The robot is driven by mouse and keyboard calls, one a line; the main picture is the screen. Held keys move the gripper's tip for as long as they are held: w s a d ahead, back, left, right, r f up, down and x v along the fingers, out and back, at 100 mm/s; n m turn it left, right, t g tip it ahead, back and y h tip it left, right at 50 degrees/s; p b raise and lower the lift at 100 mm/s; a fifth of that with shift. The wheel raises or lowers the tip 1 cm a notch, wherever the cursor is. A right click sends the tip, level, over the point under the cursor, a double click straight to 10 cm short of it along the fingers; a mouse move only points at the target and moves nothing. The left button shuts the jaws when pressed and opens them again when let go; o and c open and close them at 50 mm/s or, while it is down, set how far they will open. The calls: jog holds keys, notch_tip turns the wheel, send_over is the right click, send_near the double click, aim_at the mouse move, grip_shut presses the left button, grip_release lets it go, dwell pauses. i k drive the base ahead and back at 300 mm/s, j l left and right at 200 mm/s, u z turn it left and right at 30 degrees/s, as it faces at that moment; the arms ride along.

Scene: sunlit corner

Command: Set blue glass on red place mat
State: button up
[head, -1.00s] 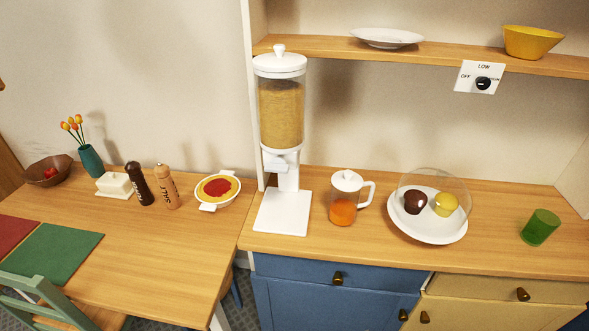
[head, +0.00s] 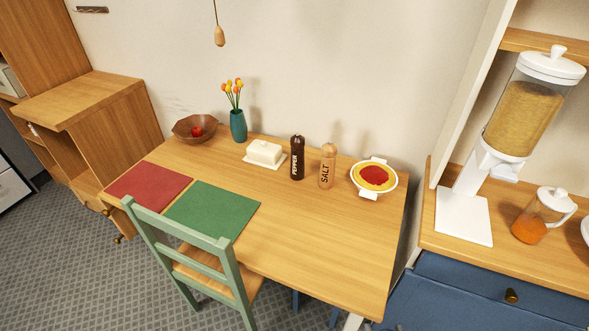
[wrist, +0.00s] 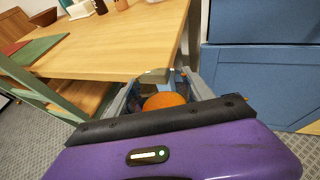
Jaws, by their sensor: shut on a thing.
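The red place mat (head: 148,187) lies flat and bare at the left end of the wooden table (head: 300,225). In the wrist view my gripper (wrist: 163,88) is shut on a small see-through thing (wrist: 158,76) that looks like a glass. Something orange (wrist: 165,101) shows in or behind it. My gripper does not show in the head view. No other blue glass is in sight.
A green mat (head: 212,211) lies right of the red one. A green chair (head: 205,255) stands at the table's front. A bowl (head: 195,128), vase (head: 238,125), butter dish (head: 264,153), pepper mill (head: 297,158), salt mill (head: 327,166) and pie dish (head: 374,177) line the table's back.

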aim_at(148, 184)
jog(key=i+j, duration=0.1)
jog(key=j, duration=0.5)
jog(key=i+j, duration=0.1)
jog(key=j, duration=1.05)
jog(key=i, duration=0.05)
